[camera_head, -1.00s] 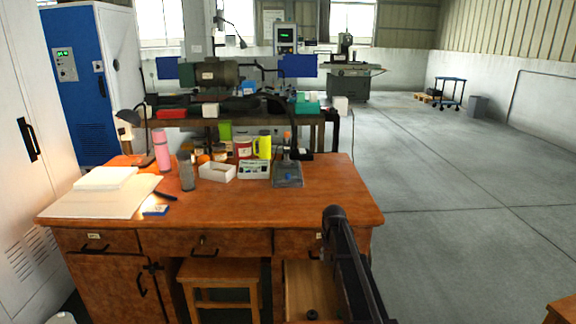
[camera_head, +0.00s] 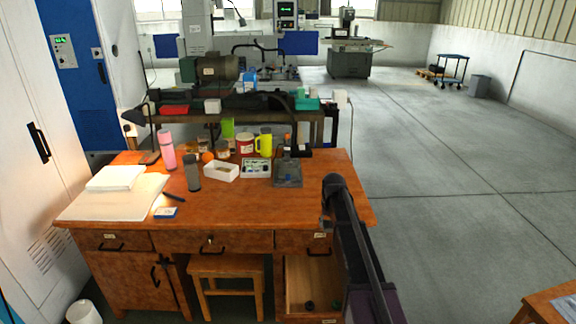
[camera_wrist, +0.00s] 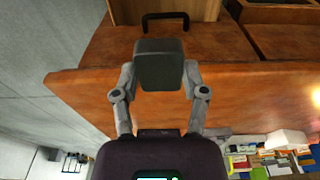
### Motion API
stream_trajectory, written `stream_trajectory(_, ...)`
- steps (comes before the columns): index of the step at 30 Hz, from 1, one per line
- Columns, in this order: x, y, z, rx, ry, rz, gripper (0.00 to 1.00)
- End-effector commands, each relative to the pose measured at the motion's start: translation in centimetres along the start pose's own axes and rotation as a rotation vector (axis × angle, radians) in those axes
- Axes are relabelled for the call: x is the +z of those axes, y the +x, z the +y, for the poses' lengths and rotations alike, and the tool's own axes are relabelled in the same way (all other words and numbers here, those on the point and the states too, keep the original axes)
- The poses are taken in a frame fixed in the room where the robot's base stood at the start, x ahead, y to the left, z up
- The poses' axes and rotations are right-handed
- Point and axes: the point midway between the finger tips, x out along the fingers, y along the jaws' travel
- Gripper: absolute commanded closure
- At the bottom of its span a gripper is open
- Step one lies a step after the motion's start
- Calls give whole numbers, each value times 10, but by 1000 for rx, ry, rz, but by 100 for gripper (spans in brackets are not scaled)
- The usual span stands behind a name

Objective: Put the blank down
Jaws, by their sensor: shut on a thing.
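The blank (camera_wrist: 160,60) is a dark grey block with rounded edges. In the wrist view my gripper (camera_wrist: 160,77) is shut on it, one grey finger at each side. The blank shows in front of the orange-brown wooden desk (camera_wrist: 80,85), near the edge by a black drawer handle; I cannot tell its height or whether it touches anything. In the head view the desk (camera_head: 250,205) stands in front of me, and my dark arm reaches down at its right front. My gripper and the blank cannot be made out there.
An open drawer (camera_head: 296,280) at the desk's right front holds small dark round things. A stool (camera_head: 228,265) stands under the desk. Papers (camera_head: 100,203), a pink bottle (camera_head: 167,150), a grey bottle (camera_head: 193,172) and a white box (camera_head: 221,172) stand on top. The desk's right front top is clear.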

Motion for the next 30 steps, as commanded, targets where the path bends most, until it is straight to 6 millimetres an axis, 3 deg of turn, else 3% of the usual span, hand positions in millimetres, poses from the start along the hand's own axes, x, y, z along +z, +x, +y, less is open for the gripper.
stream_trajectory(1,-2,-18,0,0,0,0,100)
stream_trajectory(30,-22,-178,0,0,0,0,100)
